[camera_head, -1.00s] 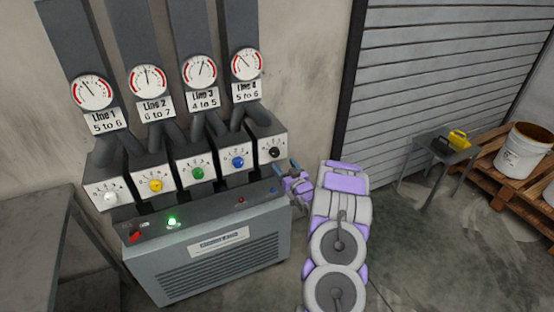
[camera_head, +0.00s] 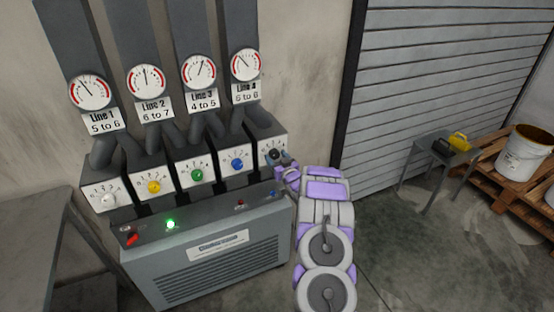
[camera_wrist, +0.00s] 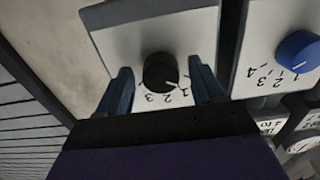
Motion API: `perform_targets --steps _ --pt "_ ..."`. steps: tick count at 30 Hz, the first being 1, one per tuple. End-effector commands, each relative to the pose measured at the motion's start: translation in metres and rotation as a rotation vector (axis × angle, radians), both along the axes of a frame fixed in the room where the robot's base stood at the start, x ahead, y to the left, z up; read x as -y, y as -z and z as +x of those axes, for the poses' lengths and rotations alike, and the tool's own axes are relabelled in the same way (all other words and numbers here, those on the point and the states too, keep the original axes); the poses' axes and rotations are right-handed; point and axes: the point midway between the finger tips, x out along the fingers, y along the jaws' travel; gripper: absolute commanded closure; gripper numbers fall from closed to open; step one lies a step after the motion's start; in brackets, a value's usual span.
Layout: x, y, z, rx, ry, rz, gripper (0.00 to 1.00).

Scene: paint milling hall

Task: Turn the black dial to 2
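My gripper (camera_wrist: 160,68) is open, with one blue finger on each side of the dial and visible gaps between. I cannot tell how far the fingertips are from the panel.
The blue dial (camera_wrist: 298,52) is on the neighbouring box; green (camera_head: 197,175), yellow (camera_head: 154,187) and white (camera_head: 109,200) dials sit further left. The grey cabinet (camera_head: 205,262) with a lit green lamp (camera_head: 171,224) stands below. A small table (camera_head: 441,160) and white bucket (camera_head: 523,152) are at right.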

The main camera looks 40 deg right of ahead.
Motion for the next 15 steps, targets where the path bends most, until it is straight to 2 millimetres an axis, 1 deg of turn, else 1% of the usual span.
perform_targets --steps 1,2,15 --pt "0.0 0.0001 -0.0001 0.0 0.0 0.0 0.38" --pt "0.0 0.0001 -0.0001 0.0 0.0 0.0 0.41" --pt "0.0002 0.0005 -0.0004 -0.001 0.0 0.0 0.83"
